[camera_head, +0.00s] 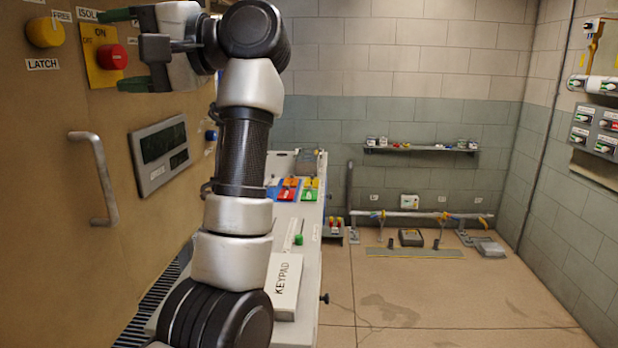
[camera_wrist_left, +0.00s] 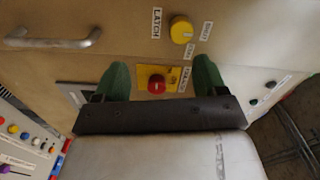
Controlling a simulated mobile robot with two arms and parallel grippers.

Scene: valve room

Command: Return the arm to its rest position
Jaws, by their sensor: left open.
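My left arm (camera_head: 245,150) rises from the bottom of the head view, and its gripper (camera_head: 122,48) is up at the tan panel on the left. In the left wrist view the gripper (camera_wrist_left: 160,80) has its two green fingers spread apart, with nothing between them touching. A yellow knob (camera_head: 45,33) labelled LATCH is to the left. My right gripper is in neither view.
A metal handle (camera_head: 98,180) and a dark display (camera_head: 160,155) stick out from the tan panel. A bench (camera_head: 308,250) with colored trays and a KEYPAD box (camera_head: 284,287) lies beside my arm. The floor (camera_head: 440,295) to the right is mostly open.

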